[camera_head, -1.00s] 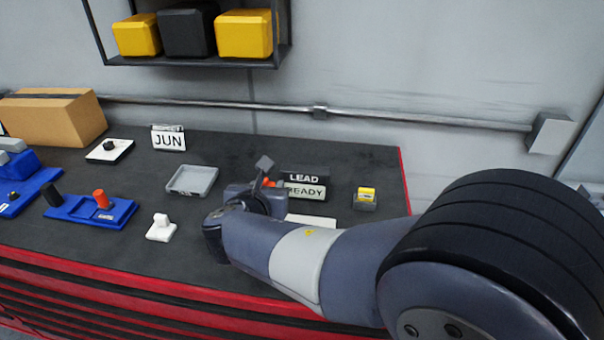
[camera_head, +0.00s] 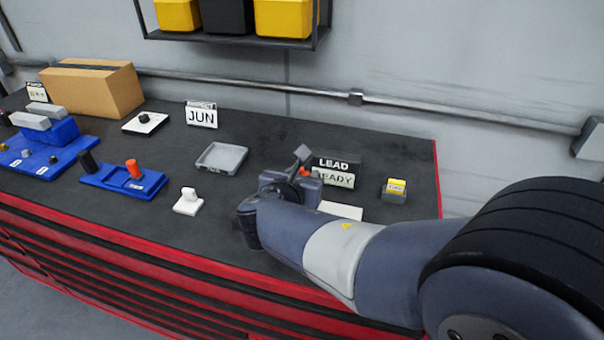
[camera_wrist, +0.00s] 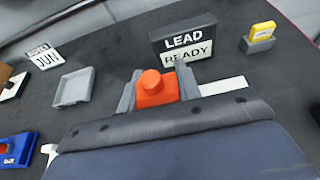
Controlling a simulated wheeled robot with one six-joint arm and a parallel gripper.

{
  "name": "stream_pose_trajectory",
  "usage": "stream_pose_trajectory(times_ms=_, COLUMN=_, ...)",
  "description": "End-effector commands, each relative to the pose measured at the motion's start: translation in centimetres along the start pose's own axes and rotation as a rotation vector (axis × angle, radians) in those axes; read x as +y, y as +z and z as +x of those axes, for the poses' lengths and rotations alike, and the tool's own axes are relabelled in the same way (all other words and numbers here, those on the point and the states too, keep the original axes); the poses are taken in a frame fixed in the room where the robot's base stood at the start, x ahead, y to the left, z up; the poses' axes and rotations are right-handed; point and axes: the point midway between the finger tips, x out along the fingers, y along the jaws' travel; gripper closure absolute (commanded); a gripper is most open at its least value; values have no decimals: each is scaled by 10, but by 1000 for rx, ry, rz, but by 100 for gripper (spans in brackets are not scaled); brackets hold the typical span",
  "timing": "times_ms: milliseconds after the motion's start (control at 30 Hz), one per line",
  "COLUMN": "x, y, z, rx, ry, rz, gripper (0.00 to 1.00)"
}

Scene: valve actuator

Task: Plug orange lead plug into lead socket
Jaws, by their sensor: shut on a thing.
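My gripper (camera_wrist: 157,88) is shut on the orange lead plug (camera_wrist: 155,88), with one finger on each side of it in the wrist view. In the head view the plug shows only as a small orange patch (camera_head: 305,172) behind my wrist. A black block labelled LEAD (camera_head: 336,163) with a READY plate (camera_wrist: 188,51) stands just beyond the plug. The socket opening itself is hidden, and I cannot tell whether the plug touches it. A white plate (camera_head: 341,210) lies partly behind my gripper.
A small yellow-topped grey block (camera_head: 395,190) stands right of the LEAD block. A grey tray (camera_head: 221,158), a white knob piece (camera_head: 188,201) and a JUN calendar (camera_head: 201,116) stand to the left. A blue base (camera_head: 123,181) holds an orange and a black peg. The bench between them is clear.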

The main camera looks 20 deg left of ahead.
Motion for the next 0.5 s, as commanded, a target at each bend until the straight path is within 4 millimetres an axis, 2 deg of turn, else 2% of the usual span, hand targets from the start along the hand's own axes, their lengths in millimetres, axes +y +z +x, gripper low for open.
stream_pose_trajectory(times_ms=33, x=0, y=-9, z=4, rx=0, ry=0, rz=-1, gripper=91)
stream_pose_trajectory(times_ms=200, x=0, y=-24, z=10, rx=0, ry=0, rz=-1, gripper=91)
stream_pose_trajectory(times_ms=500, x=0, y=-38, z=16, rx=0, ry=0, rz=1, gripper=91)
